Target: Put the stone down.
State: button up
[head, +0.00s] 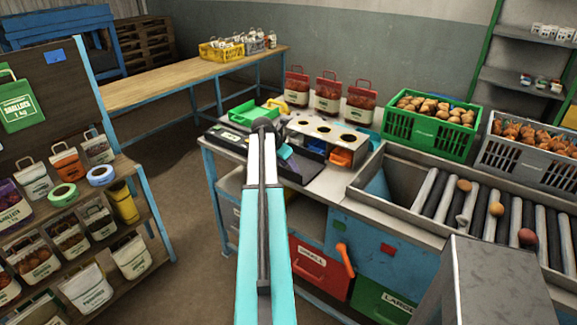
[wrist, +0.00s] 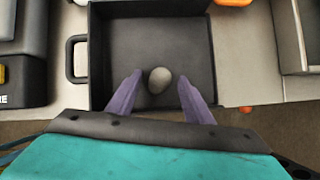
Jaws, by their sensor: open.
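A grey, rounded stone (wrist: 159,80) lies in a dark, square tray (wrist: 150,35) with a handle on its left side, in the wrist view. My gripper (wrist: 161,77) has its two purple fingers spread, one on each side of the stone. A gap shows between each finger and the stone, so the fingers appear apart from it. In the head view my arm covers the stone, and the fingers cannot be made out there.
The workbench also holds a panel with round holes (head: 334,131), a green tray (head: 254,113) and red-handled sacks (head: 328,93). A roller conveyor (head: 433,192) with several potatoes runs at the right. A shelf with sacks (head: 75,165) stands left. Floor shows between shelf and workbench.

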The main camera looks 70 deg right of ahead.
jog(key=shift+r, duration=0.1)
jog(key=b+v, duration=0.2)
jog(key=v, duration=1)
dwell(0.7)
